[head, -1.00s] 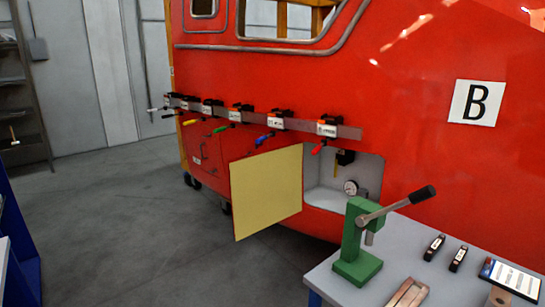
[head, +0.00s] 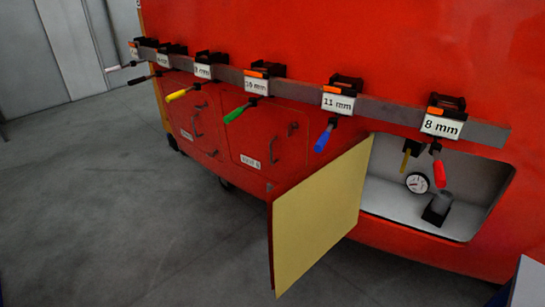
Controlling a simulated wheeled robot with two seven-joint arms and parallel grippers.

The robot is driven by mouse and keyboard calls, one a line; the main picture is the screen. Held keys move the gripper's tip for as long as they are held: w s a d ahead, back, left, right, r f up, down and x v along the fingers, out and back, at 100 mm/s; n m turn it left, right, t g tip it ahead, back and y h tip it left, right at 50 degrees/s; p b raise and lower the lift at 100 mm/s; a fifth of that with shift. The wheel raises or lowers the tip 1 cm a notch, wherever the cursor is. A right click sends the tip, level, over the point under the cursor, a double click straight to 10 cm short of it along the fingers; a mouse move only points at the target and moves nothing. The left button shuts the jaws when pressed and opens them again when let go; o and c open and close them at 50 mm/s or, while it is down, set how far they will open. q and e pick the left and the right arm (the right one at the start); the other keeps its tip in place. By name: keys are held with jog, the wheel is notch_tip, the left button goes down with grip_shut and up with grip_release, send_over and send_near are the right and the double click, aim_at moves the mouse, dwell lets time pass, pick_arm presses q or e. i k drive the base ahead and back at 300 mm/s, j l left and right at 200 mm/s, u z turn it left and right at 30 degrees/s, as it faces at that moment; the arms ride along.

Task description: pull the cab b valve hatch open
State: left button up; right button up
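A hatch door (head: 318,222) in the side of the red cab (head: 300,35) stands swung outward, its pale yellow inner face toward me. The grey recess (head: 480,190) to its right is uncovered. In it are a round white gauge (head: 417,183), a dark fitting with a yellow lever (head: 406,158) and a dark block with a grey cylinder (head: 437,208). The door's outer face is mostly hidden. Neither of my grippers is in view.
A grey rail (head: 390,112) crosses above, holding several labelled black holders with coloured-handled tools; the red handle (head: 439,173) hangs before the recess. Two shut red hatches with handles are left. A table corner (head: 528,285) is bottom right. Grey floor (head: 120,220) is clear at left.

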aim_at(259, 142)
jog(key=i, duration=0.75)
jog(key=i+l, duration=0.55)
